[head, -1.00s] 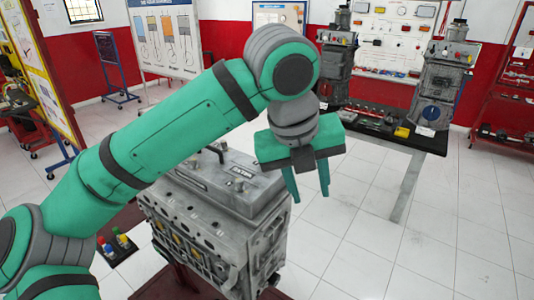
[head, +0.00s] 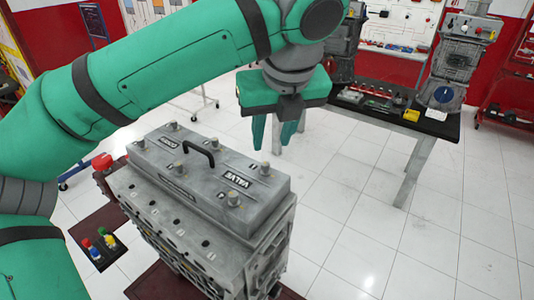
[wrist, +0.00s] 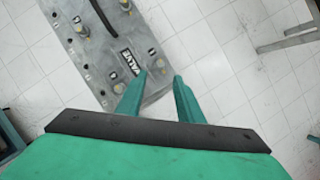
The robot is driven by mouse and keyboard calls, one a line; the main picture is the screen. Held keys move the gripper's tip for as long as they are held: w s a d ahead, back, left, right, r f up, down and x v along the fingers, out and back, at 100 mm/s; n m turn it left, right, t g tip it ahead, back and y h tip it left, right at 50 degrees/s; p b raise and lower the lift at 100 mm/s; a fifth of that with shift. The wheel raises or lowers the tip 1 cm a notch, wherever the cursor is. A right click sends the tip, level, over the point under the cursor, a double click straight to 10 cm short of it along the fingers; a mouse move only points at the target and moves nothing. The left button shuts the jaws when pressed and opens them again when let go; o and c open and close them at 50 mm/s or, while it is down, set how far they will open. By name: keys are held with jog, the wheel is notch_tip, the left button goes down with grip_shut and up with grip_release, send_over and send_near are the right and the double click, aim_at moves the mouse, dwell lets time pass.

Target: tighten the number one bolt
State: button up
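The grey engine block (head: 200,230) carries a lighter grey valve cover (head: 205,190) with a black handle (head: 198,147). Several round bolts stand on the cover, including a near right one (head: 233,198), a far right one (head: 265,169) and a left one (head: 139,142). I cannot tell which is number one. My gripper (head: 274,140) is open and empty, pointing down above and beyond the cover's far right end. In the wrist view, my gripper (wrist: 159,77) is beside the cover's end; the cover (wrist: 100,62) lies to the left.
A dark tray of coloured pieces (head: 104,246) lies at the engine's left. A red button (head: 102,162) is behind it. A black-topped bench (head: 425,122) with equipment stands at the back right. The tiled floor (head: 400,240) to the right is clear.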

aim_at(266, 165)
jog(key=x, duration=0.9)
jog(key=shift+f, duration=0.25)
jog(key=shift+c, duration=0.7)
grip_shut()
